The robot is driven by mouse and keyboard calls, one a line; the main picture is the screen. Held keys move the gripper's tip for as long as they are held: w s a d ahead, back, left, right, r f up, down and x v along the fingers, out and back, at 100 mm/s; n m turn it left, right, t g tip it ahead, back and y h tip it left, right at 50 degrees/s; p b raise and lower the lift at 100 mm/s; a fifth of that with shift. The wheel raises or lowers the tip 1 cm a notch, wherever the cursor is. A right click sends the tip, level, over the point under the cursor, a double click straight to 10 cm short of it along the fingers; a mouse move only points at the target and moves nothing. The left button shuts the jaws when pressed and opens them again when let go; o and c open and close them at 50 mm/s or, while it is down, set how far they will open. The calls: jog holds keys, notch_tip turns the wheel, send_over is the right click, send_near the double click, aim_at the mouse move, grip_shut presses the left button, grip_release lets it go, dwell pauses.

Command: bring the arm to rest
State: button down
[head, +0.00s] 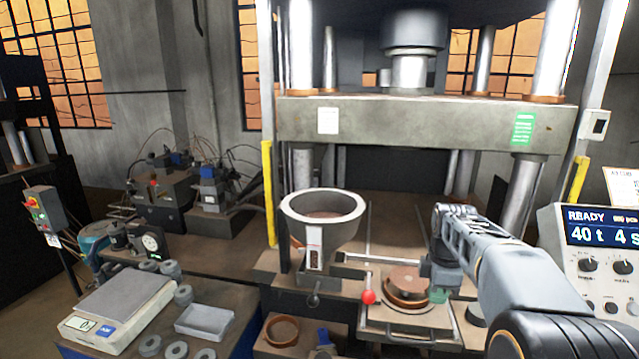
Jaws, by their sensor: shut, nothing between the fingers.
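My arm reaches in from the lower right.
A large press (425,125) stands behind. A control panel (595,260) stands at the right. A scale (118,308), a tray (204,322) and several grey rings occupy the left bench.

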jog(key=s+a+f+m+t+b, duration=0.1)
jog(key=s+a+f+m+t, duration=0.1)
jog(key=s+a+m, duration=0.2)
jog(key=s+a+f+m+t+b, duration=0.2)
jog(key=s+a+m, duration=0.3)
jog(key=s+m, duration=0.6)
jog(key=shift+s+a+f+t, duration=0.15)
jog(key=shift+s+f+t, duration=0.35)
jog(key=shift+f, duration=0.3)
